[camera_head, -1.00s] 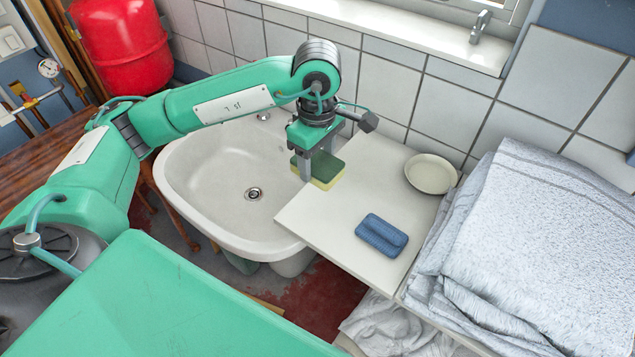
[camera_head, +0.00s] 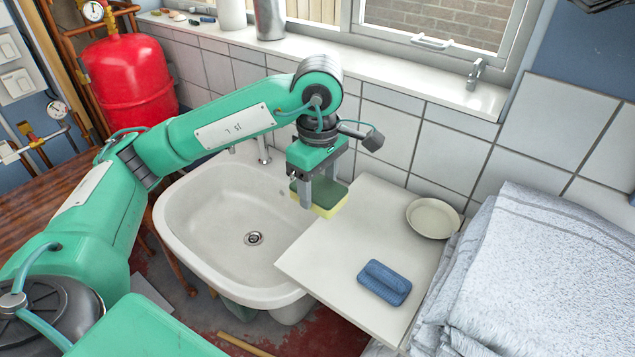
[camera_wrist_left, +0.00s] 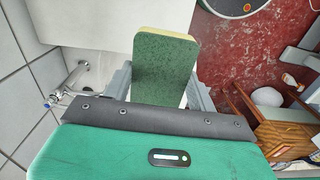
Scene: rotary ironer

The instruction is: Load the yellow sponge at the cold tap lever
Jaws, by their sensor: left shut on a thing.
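The yellow sponge (camera_head: 327,211) has a green scouring top. My left gripper (camera_head: 319,192) is shut on it, one finger on each side, at the left edge of the white board beside the basin. The sponge appears to be held a little above the board. In the left wrist view the sponge (camera_wrist_left: 163,68) shows its green face between the fingers. A chrome tap (camera_head: 263,150) stands at the back of the basin, left of the gripper. It also shows in the left wrist view (camera_wrist_left: 76,76), with a small blue mark near it. My right gripper is out of view.
The white basin (camera_head: 205,225) lies left of the board (camera_head: 355,225). On the board are a blue pad (camera_head: 384,281) and a cream dish (camera_head: 433,217). Folded towels (camera_head: 545,260) fill the right side. The tiled wall (camera_head: 400,130) and windowsill (camera_head: 400,82) are behind.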

